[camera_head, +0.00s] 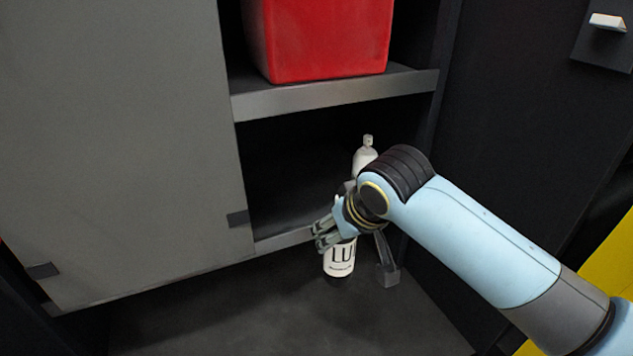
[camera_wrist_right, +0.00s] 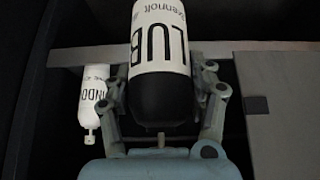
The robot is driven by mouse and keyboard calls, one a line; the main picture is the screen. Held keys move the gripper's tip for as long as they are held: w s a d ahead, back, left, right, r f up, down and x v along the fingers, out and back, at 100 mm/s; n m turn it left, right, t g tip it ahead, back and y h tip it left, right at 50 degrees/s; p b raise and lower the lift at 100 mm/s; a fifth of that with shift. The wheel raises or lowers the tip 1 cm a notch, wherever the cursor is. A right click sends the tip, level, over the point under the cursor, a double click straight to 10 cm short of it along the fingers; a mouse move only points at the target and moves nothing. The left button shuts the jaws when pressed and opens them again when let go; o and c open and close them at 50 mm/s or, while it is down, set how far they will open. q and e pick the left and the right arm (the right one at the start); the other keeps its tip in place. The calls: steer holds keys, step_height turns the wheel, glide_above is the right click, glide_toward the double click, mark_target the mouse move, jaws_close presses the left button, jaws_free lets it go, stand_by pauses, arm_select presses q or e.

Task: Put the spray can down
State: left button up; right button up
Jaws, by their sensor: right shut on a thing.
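The spray can (camera_head: 341,259) is white with large dark lettering and a dark base. It hangs about upright in front of the cabinet's lower shelf edge. My right gripper (camera_head: 327,235) is shut on it from the side, and my wrist hides its upper part in the head view. In the right wrist view the can (camera_wrist_right: 160,45) sits between the two fingers of the gripper (camera_wrist_right: 166,92), with its lettering and black end showing. My left gripper is in neither view.
A second white bottle (camera_head: 364,157) with a nozzle stands behind my wrist; it also shows in the wrist view (camera_wrist_right: 94,100). A red bin (camera_head: 325,40) sits on the upper shelf (camera_head: 335,97). A grey door (camera_head: 120,140) covers the left. The lower compartment is dark and looks free left of the bottle.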

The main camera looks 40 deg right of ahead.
steer(key=w+d+p, duration=0.1)
steer(key=w+d, duration=0.3)
steer(key=w, duration=1.3)
steer(key=shift+f, duration=0.2)
steer(key=o, duration=1.4)
steer(key=shift+o, duration=0.5)
